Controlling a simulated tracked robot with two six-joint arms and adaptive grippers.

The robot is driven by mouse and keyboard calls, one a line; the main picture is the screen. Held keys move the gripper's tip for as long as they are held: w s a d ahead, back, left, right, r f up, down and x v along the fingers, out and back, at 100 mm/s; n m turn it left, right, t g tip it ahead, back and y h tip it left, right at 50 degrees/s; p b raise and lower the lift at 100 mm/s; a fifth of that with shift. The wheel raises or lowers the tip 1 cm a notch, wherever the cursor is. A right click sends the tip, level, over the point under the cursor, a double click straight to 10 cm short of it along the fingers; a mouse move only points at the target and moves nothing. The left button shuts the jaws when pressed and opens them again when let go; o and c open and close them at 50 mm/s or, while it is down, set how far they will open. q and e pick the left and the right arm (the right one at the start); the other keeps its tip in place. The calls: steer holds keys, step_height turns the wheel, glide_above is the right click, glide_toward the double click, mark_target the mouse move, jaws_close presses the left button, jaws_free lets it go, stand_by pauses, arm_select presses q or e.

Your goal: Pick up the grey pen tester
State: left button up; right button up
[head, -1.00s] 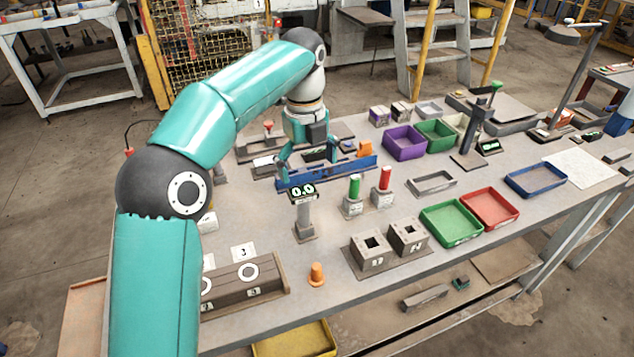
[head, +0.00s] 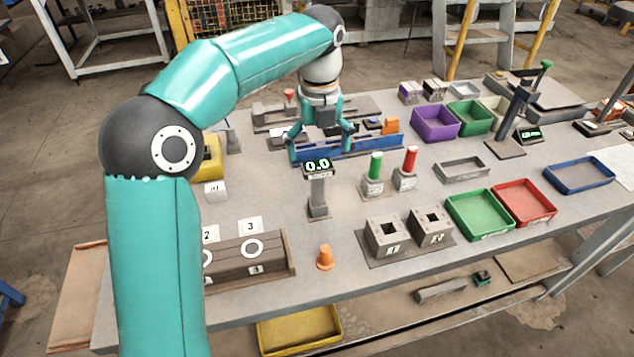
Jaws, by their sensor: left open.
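I cannot clearly pick out the grey pen tester; small items lie at the blue rack (head: 370,146), partly hidden by my gripper. My left gripper (head: 320,152) is open, pointing down over the left part of this rack, its two teal fingers spread apart. I see nothing held between them. Whether the fingertips touch anything is too small to tell. A small orange item (head: 390,126) and a dark blue item (head: 373,123) sit at the rack's right part. My right gripper is not in view.
A post with a 0.0 display (head: 317,185) stands just in front of the gripper. Green (head: 375,165) and red (head: 410,160) cylinders stand upright to its right. Purple (head: 435,123) and green (head: 478,215) trays lie further right.

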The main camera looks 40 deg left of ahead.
mark_target(318, 165)
arm_select(q)
steer(key=shift+w+a+f, duration=0.1)
steer(key=shift+a+f, duration=0.05)
steer(key=shift+f, duration=1.25)
steer(key=shift+a+f, duration=0.1)
steer(key=shift+f, duration=1.25)
steer(key=c, duration=1.2)
steer(key=shift+c, duration=0.2)
steer(key=shift+r, duration=0.1)
